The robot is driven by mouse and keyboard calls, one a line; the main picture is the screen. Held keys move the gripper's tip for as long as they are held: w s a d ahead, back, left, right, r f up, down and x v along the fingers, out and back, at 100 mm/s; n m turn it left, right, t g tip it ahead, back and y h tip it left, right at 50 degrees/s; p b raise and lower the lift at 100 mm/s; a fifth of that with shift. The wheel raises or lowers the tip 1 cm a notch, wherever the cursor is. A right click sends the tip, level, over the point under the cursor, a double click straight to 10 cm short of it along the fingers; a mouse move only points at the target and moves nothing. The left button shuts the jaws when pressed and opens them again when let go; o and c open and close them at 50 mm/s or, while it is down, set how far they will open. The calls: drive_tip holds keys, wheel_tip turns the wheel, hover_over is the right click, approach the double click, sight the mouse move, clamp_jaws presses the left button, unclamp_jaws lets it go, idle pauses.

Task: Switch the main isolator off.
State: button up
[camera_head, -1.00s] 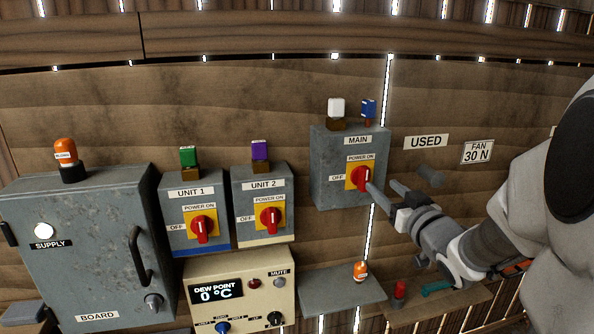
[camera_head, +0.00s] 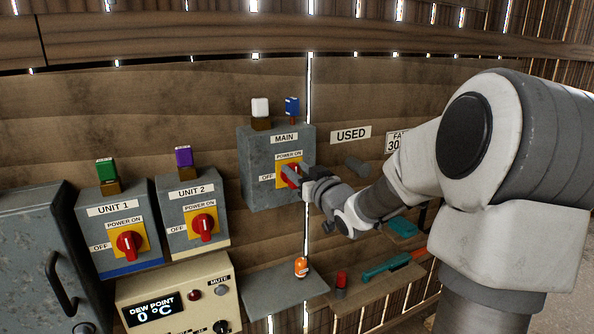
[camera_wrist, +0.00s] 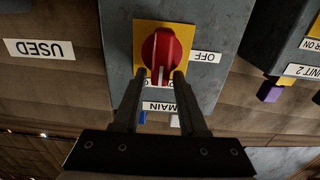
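The main isolator is a grey box (camera_head: 262,160) labelled MAIN on the wooden wall. It has a red rotary knob (camera_head: 289,178) on a yellow plate. In the wrist view, which is upside down, the knob (camera_wrist: 161,50) has its white pointer mark toward the POWER ON label, with OFF to the side. My gripper (camera_head: 299,177) is at the front of the knob and hides part of it in the head view. In the wrist view my gripper (camera_wrist: 160,76) has its fingers apart, one each side of the pointer end. Contact with the knob cannot be told.
The UNIT 1 box (camera_head: 113,252) and UNIT 2 box (camera_head: 191,229) with similar red knobs hang to the left, above the dew point panel (camera_head: 160,285). A shelf (camera_head: 262,290) with an orange item (camera_head: 301,267) is below. A USED sign (camera_head: 351,134) is right of the isolator.

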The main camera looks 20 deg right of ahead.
sight(282, 176)
clamp_jaws()
drive_tip(key=shift+a+b, duration=0.1)
drive_tip(key=shift+b, duration=0.25)
drive_tip(key=n+b, duration=0.5)
drive_tip(key=a+f+n+b, duration=0.1)
drive_tip(key=n+b, duration=0.3)
drive_tip(key=b, duration=0.2)
drive_tip(key=a+f+n+b, duration=0.1)
drive_tip(key=n+b, duration=0.4)
drive_tip(key=shift+a+f+n+b, duration=0.1)
drive_tip(key=shift+n+b, duration=0.2)
drive_tip(key=shift+f+n+b, duration=0.15)
drive_tip(key=shift+n+b, duration=1.25)
drive_tip(key=shift+n, duration=0.3)
